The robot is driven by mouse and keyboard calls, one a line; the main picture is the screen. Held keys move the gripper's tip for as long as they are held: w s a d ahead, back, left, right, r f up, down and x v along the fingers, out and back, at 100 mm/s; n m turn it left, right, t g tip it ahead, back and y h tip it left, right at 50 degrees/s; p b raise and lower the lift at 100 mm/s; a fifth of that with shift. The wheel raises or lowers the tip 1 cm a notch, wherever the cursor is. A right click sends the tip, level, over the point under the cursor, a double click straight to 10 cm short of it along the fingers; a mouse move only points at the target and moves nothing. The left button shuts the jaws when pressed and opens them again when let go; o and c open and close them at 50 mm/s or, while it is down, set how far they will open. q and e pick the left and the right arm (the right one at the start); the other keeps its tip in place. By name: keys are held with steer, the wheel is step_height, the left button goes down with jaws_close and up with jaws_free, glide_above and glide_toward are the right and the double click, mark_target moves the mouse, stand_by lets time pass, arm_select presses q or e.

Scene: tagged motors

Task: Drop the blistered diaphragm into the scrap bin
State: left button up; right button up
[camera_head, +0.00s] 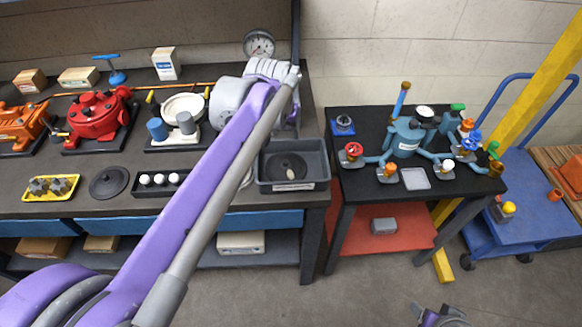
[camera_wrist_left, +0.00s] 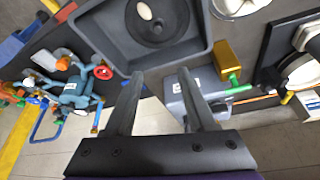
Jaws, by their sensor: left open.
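A black round disc with a pale oval spot, which looks like the blistered diaphragm (camera_head: 287,170), lies flat inside a grey labelled bin (camera_head: 293,187) at the bench's right end. The wrist view also shows the disc (camera_wrist_left: 172,30) and the bin (camera_wrist_left: 205,52). My left gripper (camera_wrist_left: 160,74) is open with nothing between its fingers, and its fingertips point toward the bin's near wall in that view. In the head view my left arm crosses the bench and mostly hides the gripper. Part of my right gripper (camera_head: 440,317) shows at the bottom edge; its jaws are unclear.
On the bench are another black disc (camera_head: 109,182), a tray of white balls (camera_head: 160,180), a yellow tray (camera_head: 51,188) and a red pump (camera_head: 97,118). A side table with a blue valve assembly (camera_head: 411,135) and a blue cart (camera_head: 528,215) stand right.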

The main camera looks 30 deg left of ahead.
arm_select(q)
steer(key=a+v, duration=0.1)
steer(key=v, duration=0.9)
steer(key=shift+s+d+r+p, duration=0.2)
steer(key=shift+d+r+p, duration=0.1)
steer(key=shift+d, duration=0.2)
steer(key=shift+f, duration=0.15)
steer(key=s+d+f+m, duration=0.1)
steer(key=s+d+f, duration=0.2)
steer(key=s+f, duration=0.2)
steer(key=s+d+f, duration=0.3)
steer(key=s+f, duration=0.3)
steer(key=f, duration=0.4)
steer(key=s+d+f+m+t+h, duration=0.1)
steer(key=s+d+f, duration=0.2)
steer(key=s+f, duration=0.2)
step_height(320, 180, down, 2)
steer(key=shift+s+d+f+m, duration=0.15)
steer(key=shift+s+f+m, duration=0.1)
steer(key=shift+m, duration=0.05)
